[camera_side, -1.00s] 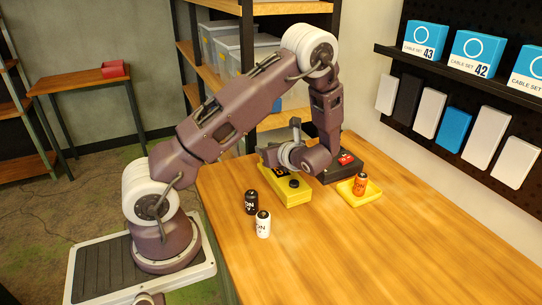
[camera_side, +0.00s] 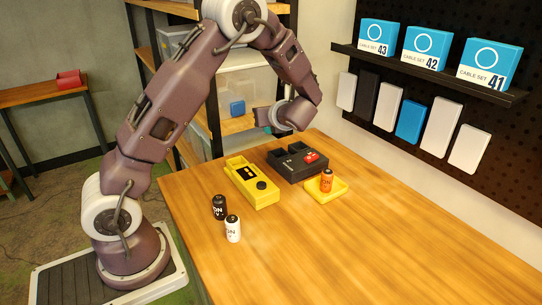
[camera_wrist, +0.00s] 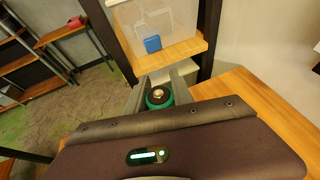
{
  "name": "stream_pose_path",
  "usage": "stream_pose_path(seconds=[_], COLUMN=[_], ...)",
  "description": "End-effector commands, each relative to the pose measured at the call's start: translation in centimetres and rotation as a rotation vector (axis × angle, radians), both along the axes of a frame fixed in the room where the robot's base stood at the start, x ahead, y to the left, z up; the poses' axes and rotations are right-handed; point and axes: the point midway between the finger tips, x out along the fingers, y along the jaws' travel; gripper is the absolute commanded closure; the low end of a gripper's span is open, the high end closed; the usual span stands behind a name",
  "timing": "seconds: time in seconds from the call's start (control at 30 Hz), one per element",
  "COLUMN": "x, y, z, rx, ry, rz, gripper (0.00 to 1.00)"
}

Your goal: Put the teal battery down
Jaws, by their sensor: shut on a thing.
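The teal battery (camera_wrist: 154,103) shows end-on in the wrist view, with a dark ring and a metal tip. My gripper (camera_wrist: 160,91) is shut on it, one finger on each side. In the side view my gripper (camera_side: 262,117) is raised near the table's back edge, beyond the yellow device, pointing left.
On the table (camera_side: 350,240) are a yellow device (camera_side: 246,178) with a black knob, a black device (camera_side: 285,163) with a red part, and a yellow tray (camera_side: 340,186) holding an orange battery (camera_side: 326,180). A black battery (camera_side: 219,207) and white battery (camera_side: 233,229) stand left. The front right is clear.

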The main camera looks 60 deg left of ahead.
Motion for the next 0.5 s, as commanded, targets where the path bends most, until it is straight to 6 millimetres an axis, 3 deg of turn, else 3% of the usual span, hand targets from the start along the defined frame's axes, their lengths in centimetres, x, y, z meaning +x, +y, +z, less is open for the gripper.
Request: stream_pose_path(seconds=[0.13, 0.5], x=[3.0, 3.2], y=[-0.9, -1.0], z=[-0.4, -8.1], rx=[0.006, 0.006], ry=[0.003, 0.007], rz=[-0.09, -0.098], gripper=[1.0, 1.0])
